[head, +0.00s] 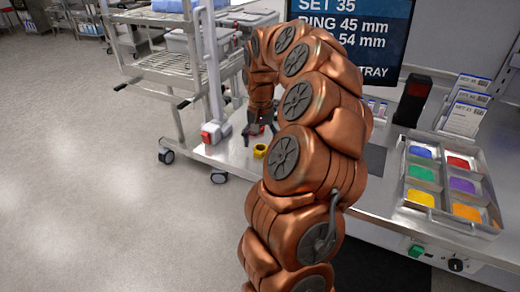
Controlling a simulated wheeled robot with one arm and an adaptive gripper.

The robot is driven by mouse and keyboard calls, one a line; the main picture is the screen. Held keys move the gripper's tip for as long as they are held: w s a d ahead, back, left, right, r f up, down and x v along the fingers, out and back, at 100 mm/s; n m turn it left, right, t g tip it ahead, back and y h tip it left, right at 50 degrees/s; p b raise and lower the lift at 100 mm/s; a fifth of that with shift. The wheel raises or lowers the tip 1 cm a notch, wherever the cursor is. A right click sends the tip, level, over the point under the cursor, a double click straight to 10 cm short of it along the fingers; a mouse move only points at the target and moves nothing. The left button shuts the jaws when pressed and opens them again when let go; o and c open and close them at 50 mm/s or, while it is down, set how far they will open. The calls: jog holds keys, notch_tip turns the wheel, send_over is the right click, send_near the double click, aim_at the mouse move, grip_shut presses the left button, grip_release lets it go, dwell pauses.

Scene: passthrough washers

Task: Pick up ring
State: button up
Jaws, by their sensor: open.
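A small yellow ring (260,151) lies on the metal table near its left end, partly hidden by my copper-coloured arm. My gripper (258,136) points down just above and behind the ring in the picture. Its dark fingers are spread and hold nothing. A small red item (254,130) shows behind the fingers, partly hidden; I cannot tell what it is. Whether the fingers touch the ring is too small to tell, but they seem apart from it.
A metal tray (409,190) with several coloured compartments stands at the right. Behind it are a dark block (412,101) and labelled boxes (465,112). A screen (387,40) stands at the back, reading "SET 35" and "RING 45 mm". A wheeled cart (160,66) stands at the left.

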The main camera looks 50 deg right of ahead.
notch_tip(320, 180, down, 2)
jog(key=shift+f, duration=0.1)
jog(key=c, duration=0.9)
jog(key=shift+c, duration=0.2)
